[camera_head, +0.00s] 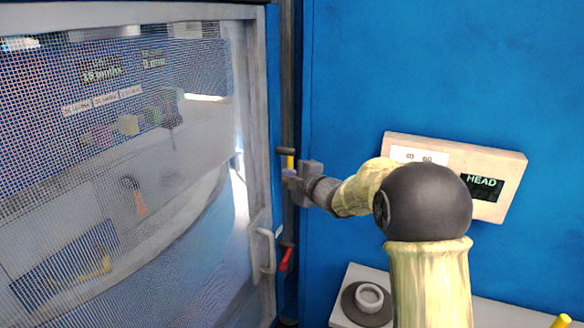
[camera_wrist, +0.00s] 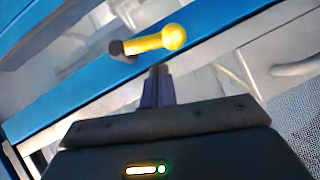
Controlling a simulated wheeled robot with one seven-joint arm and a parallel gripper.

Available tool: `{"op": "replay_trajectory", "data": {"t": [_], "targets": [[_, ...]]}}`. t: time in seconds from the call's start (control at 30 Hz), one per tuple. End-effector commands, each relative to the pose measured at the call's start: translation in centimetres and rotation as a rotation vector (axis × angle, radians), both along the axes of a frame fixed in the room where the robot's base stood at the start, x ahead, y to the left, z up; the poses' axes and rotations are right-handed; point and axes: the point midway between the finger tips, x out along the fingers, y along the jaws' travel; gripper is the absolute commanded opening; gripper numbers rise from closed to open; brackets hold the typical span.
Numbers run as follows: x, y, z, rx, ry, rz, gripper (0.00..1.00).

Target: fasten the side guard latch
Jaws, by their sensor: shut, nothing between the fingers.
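The side guard is a mesh door (camera_head: 256,120) in a grey frame on the left of the head view. A latch lever with a yellow knob (camera_head: 290,162) sits beside its frame, at the post; in the wrist view the yellow knob (camera_wrist: 172,38) and its dark pivot (camera_wrist: 121,50) lie across the blue strip. A red lever (camera_head: 286,260) sits lower on the same post. My gripper (camera_head: 288,174) is at the yellow lever, just below it. In the wrist view its fingers (camera_wrist: 158,72) are together and empty, pointing at the yellow lever. I cannot tell whether they touch it.
A grey pull handle (camera_head: 265,250) stands out from the door frame. A blue wall (camera_head: 345,90) fills the right, with a tilted panel (camera_head: 510,165) marked HEAD. A light ledge (camera_head: 345,315) below holds a dark round part with a white ring (camera_head: 369,297).

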Motion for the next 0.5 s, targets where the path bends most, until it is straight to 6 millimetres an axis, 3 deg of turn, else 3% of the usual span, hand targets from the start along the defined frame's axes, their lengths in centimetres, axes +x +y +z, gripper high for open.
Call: {"op": "replay_trajectory", "data": {"t": [0.2,0.5], "targets": [[1.7,-0.3,-0.4,-0.001,0.002,0.0,0.0],[1.9,-0.3,-0.5,-0.001,-0.001,0.0,0.0]]}}
